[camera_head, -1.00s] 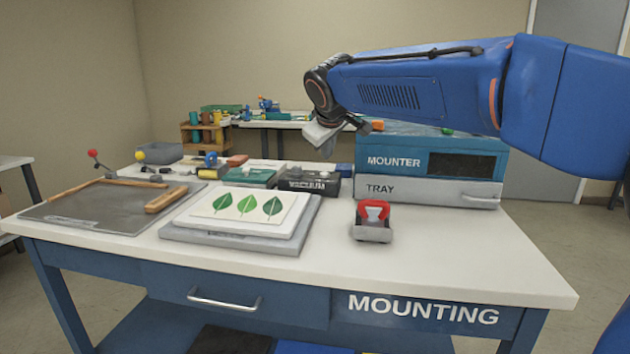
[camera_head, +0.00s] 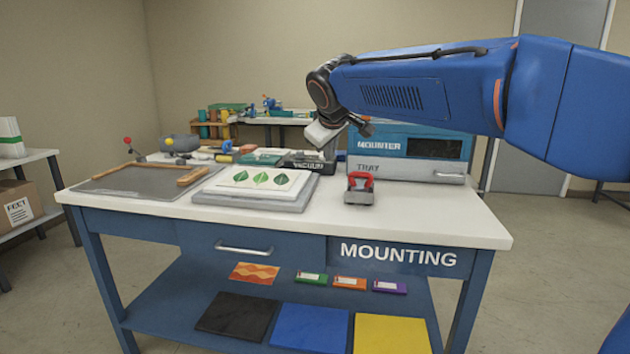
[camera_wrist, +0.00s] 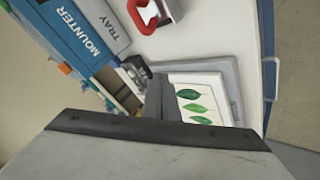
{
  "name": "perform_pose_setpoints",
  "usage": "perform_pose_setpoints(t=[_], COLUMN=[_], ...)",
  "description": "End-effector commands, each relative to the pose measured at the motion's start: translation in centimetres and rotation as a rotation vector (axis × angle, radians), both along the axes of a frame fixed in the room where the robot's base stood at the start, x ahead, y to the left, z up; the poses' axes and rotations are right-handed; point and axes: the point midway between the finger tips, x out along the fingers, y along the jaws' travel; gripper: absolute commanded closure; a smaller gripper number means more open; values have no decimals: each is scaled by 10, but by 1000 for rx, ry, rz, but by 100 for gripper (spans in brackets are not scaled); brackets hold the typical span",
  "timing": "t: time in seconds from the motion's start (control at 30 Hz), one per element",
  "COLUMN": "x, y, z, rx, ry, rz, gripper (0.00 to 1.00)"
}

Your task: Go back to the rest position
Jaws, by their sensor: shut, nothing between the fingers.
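My gripper (camera_head: 328,150) hangs from the blue arm above the back of the mounting table, in front of the left end of the mounter. In the wrist view my gripper (camera_wrist: 163,100) shows its dark fingers closed together, with nothing between them. The mounting table (camera_head: 420,215) has a white top and a blue frame. A white sheet with three green leaves (camera_head: 262,179) lies on a grey board (camera_head: 220,200) on it. It also shows in the wrist view (camera_wrist: 205,98). A red-handled tool (camera_head: 359,187) stands on the table near the mounter (camera_head: 407,145).
A dark mat with a wooden bar (camera_head: 140,182) lies at the table's left. A black vacuum box (camera_head: 302,162) sits behind the board. The lower shelf holds black, blue (camera_head: 310,328) and yellow sheets. A side rack (camera_head: 30,210) stands at left. Floor is free at right.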

Motion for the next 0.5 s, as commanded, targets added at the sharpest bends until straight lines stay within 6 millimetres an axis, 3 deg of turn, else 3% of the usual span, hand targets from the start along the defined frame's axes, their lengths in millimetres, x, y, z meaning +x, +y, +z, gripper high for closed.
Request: perform_pose_setpoints(t=[0.27, 0.5], x=[-21, -52], y=[-31, -69], z=[-8, -22], rx=[22, 55], ry=[25, 61], rz=[-40, -95], gripper=[100, 100])
